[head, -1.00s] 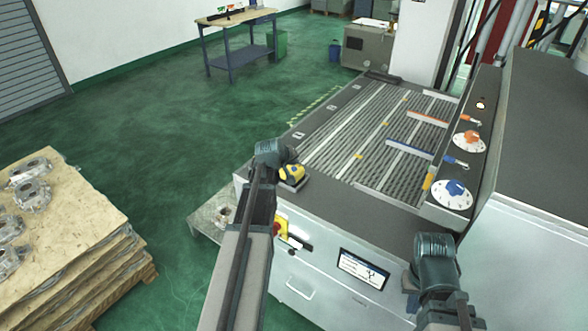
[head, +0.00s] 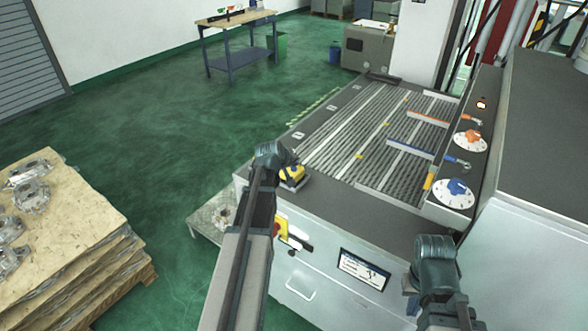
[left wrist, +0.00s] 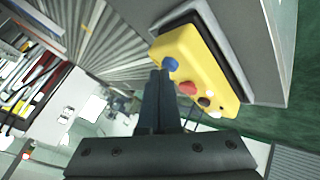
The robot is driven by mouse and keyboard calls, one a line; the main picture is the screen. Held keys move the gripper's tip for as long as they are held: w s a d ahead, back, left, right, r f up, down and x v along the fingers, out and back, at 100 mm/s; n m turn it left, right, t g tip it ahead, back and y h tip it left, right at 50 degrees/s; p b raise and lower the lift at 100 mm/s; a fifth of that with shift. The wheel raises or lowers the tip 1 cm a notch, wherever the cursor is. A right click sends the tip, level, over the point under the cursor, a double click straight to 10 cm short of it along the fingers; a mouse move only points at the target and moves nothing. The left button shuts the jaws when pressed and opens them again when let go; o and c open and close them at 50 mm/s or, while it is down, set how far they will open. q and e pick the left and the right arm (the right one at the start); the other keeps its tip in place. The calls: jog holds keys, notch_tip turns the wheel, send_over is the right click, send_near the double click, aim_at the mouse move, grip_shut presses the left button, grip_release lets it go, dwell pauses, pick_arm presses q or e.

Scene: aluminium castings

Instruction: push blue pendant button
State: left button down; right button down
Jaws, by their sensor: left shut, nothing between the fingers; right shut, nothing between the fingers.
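The yellow pendant (head: 293,174) lies on the near left corner of the grey machine top. In the left wrist view the pendant (left wrist: 196,62) shows a blue button (left wrist: 169,64), a red button (left wrist: 188,88), a dark button and pale ones in a row. My left gripper (head: 288,158) is shut and empty, at the pendant. In the left wrist view its fingertips (left wrist: 160,74) are just below the blue button in the picture; I cannot tell whether they touch it. My right gripper (head: 412,300) is shut, in front of the machine's right part, its fingertips partly hidden.
The machine has a slatted bed (head: 370,130) and a panel with a blue dial (head: 456,187) and an orange dial (head: 470,140). A red and yellow switch (head: 279,228) and a display (head: 364,268) are on its front. Stacked boards with castings (head: 60,230) stand at left.

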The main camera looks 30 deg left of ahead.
pick_arm(q)
jog(key=shift+f, duration=0.2)
dwell(0.5)
jog(key=shift+r+p, duration=0.7)
jog(key=shift+r, duration=0.2)
notch_tip(320, 180, up, 5)
jog(key=p, duration=0.5)
dwell(0.5)
